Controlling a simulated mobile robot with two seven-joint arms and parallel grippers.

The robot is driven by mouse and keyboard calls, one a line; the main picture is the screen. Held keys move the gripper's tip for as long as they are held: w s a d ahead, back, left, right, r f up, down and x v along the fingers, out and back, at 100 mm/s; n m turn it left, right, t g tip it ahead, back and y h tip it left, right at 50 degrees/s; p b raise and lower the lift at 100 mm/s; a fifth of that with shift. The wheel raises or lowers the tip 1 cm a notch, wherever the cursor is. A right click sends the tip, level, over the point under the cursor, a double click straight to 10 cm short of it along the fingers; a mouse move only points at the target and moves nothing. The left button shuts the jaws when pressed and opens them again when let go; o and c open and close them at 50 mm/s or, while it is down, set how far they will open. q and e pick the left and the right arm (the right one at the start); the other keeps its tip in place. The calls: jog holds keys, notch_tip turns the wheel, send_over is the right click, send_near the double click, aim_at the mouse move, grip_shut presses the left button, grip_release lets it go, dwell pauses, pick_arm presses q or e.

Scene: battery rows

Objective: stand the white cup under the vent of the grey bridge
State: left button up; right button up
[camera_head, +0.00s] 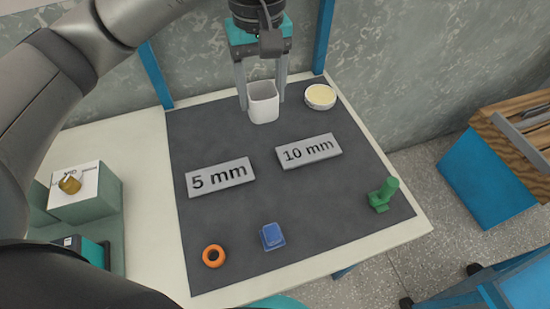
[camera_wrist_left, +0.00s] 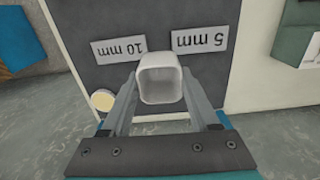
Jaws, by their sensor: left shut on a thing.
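The white cup (camera_head: 263,110) is an open, squarish cup at the back of the dark mat, upright in the head view. My left gripper (camera_head: 261,102) comes down from above and is shut on it, one finger on each side. In the left wrist view the cup (camera_wrist_left: 160,90) sits between the fingers of the gripper (camera_wrist_left: 160,98), its open mouth facing the camera. I cannot tell whether its base touches the mat. I cannot make out a grey bridge or a vent in either view. My right gripper is not in view.
On the mat (camera_head: 225,225) lie grey plates marked 5 mm (camera_head: 220,177) and 10 mm (camera_head: 308,151), a round cream-topped dish (camera_head: 320,97), a green piece (camera_head: 383,195), a blue block (camera_head: 272,237) and an orange ring (camera_head: 214,256). A grey-green box (camera_head: 100,205) stands left.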

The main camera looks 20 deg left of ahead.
pick_arm(q)
jog(key=shift+d+r, duration=0.1)
jog(key=shift+r, duration=0.1)
notch_tip(320, 180, down, 16)
jog(key=shift+w+r+b, duration=0.1)
jog(key=shift+r+b, duration=0.1)
jog(key=shift+b, duration=0.9)
notch_tip(320, 180, down, 4)
jog(key=shift+r+b, duration=0.25)
jog(key=shift+b, duration=0.05)
jog(key=shift+f, duration=0.3)
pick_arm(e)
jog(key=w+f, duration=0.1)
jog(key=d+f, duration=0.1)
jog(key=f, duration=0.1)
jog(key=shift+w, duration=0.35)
